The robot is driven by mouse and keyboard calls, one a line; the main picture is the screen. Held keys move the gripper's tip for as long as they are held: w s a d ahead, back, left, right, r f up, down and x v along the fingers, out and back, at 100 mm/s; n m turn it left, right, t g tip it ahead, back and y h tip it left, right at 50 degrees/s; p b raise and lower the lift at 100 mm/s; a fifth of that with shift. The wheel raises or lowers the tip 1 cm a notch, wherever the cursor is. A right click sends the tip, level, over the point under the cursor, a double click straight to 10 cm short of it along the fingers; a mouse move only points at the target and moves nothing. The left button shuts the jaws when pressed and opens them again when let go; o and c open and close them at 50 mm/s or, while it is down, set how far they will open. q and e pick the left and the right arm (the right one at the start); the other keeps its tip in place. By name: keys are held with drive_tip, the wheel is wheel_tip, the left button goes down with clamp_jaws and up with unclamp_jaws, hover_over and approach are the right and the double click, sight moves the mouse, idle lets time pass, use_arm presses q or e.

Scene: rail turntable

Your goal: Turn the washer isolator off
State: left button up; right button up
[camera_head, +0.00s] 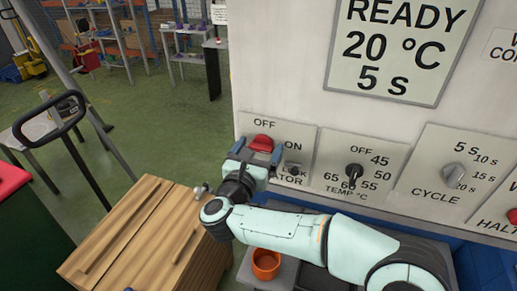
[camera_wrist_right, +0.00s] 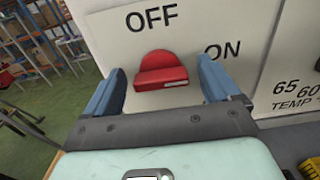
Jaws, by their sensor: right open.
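The washer isolator's red handle (camera_head: 262,142) sits on a pale plate (camera_head: 300,138) on the machine's front, with OFF above it and ON to its right. In the right wrist view the red handle (camera_wrist_right: 160,72) shows between my fingers, a small pale mark near its lower right edge. I cannot tell for sure which label it points at. My right gripper (camera_head: 258,150) is open, its two blue fingers on either side of the handle; in the wrist view gaps show between the handle and both fingers (camera_wrist_right: 158,88). The gripper hides the plate's lower left part. My left gripper is out of view.
A black temperature knob (camera_head: 354,175) and a grey cycle knob (camera_head: 453,174) are to the right. A display (camera_head: 398,45) reads READY, 20 °C, 5 s. A wooden crate (camera_head: 130,235) and an orange pot (camera_head: 266,264) are below. Open green floor lies left.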

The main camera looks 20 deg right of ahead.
drive_tip(key=c, duration=1.1)
drive_tip(key=shift+o, duration=0.2)
